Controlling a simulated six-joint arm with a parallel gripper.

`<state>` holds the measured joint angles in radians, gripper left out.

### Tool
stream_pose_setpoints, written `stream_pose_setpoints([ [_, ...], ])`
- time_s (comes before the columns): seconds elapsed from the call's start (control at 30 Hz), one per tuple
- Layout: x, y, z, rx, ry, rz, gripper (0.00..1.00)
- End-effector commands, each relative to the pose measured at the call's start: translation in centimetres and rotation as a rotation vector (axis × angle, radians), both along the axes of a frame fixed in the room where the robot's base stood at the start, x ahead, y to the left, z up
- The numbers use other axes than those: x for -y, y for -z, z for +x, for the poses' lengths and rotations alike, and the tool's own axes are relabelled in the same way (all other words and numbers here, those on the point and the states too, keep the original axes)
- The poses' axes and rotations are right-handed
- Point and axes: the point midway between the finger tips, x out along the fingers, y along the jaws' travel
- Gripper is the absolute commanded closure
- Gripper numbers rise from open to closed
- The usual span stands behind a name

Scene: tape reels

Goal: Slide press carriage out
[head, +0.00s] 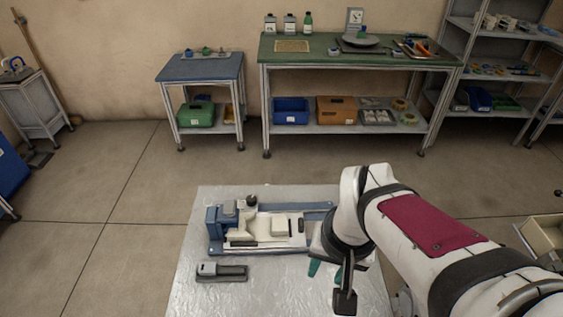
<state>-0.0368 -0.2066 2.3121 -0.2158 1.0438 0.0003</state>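A press (214,232) with a blue frame stands at the back of the silver-topped table, with blue rails reaching to the right. A pale beige carriage (279,226) sits along it, right of the blue upright end. A dark knob (252,201) shows on top at the left. My gripper (325,270) hangs to the right of the press and a little nearer to me, apart from the carriage in the picture. Two teal finger pieces show below my wrist. My wrist hides part of them and the right end of the rails, so its opening is unclear.
A small grey-and-black fixture (221,272) lies on the silver table (250,300) in front of the press. The table's front middle is bare. A green-topped bench (320,50) and a blue-topped stand (200,68) stand far back against the wall. A beige bin (545,235) is at right.

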Motion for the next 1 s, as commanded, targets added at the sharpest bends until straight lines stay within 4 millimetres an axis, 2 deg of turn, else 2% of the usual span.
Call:
stream_pose_setpoints([
  [0.03,-0.1,0.8,4.1,0.044,-0.063,-0.031,0.50],
  [0.1,-0.4,1.9,9.8,0.127,-0.151,-0.071,0.50],
  [0.2,-1.2,3.5,15.3,0.214,-0.240,-0.109,0.50],
  [0.23,-1.3,3.8,16.3,0.231,-0.257,-0.116,0.50],
  [0.3,-1.6,4.4,17.7,0.254,-0.279,-0.125,0.50],
  [0.43,-1.6,6.5,18.7,0.256,-0.282,-0.126,0.50],
  [0.7,-1.6,14.0,21.6,0.253,-0.281,-0.126,0.50],
  [0.8,-1.7,16.1,22.6,0.256,-0.280,-0.125,0.50],
  [1.0,-1.7,18.3,23.5,0.258,-0.280,-0.126,0.50],
])
